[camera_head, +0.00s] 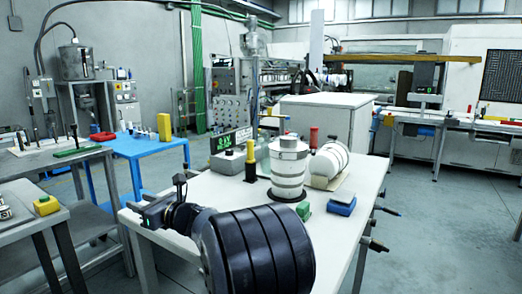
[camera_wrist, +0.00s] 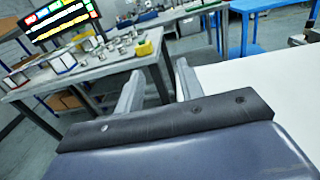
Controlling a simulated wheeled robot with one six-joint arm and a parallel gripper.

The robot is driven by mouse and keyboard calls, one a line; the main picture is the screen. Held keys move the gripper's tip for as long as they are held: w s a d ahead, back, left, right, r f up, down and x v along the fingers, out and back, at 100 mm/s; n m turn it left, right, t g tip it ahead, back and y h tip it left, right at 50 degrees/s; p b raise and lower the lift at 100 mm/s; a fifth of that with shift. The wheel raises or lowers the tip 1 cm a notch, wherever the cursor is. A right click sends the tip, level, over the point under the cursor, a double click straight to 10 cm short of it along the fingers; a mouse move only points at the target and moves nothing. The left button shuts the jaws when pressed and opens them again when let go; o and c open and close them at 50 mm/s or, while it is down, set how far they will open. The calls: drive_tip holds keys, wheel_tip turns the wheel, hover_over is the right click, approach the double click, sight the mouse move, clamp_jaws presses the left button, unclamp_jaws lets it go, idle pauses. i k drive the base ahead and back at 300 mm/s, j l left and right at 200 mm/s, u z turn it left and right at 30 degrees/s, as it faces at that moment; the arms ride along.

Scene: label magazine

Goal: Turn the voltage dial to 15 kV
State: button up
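A grey box (camera_head: 229,161) stands on the white table, with a small dark display (camera_head: 222,142) showing green characters above it. I cannot make out a voltage dial or its setting at this size. My gripper (camera_head: 152,212) is over the left front part of the white table, well to the left of and nearer than the grey box. In the wrist view my gripper (camera_wrist: 158,88) shows two pale fingers apart with nothing between them. The wrist view points away from the grey box, towards other tables.
On the white table (camera_head: 338,222) stand a yellow-topped black post (camera_head: 250,161), a white ribbed cylinder (camera_head: 289,170), a white roll lying on its side (camera_head: 329,165), a green block (camera_head: 304,211) and a blue block (camera_head: 342,205). The table's left part is clear. A blue table (camera_head: 143,147) stands beyond.

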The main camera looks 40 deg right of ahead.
sight(229, 152)
drive_tip(key=i+j+z, duration=0.2)
drive_tip(key=z, duration=0.15)
drive_tip(key=i+j+z, duration=0.5)
drive_tip(key=z, duration=0.15)
drive_tip(key=i+j+z, duration=0.15)
drive_tip(key=j+z, duration=0.2)
drive_tip(key=j, duration=0.15)
drive_tip(key=i+j+z, duration=0.1)
drive_tip(key=j+z, duration=0.55)
drive_tip(key=j, duration=0.2)
drive_tip(key=i, duration=0.05)
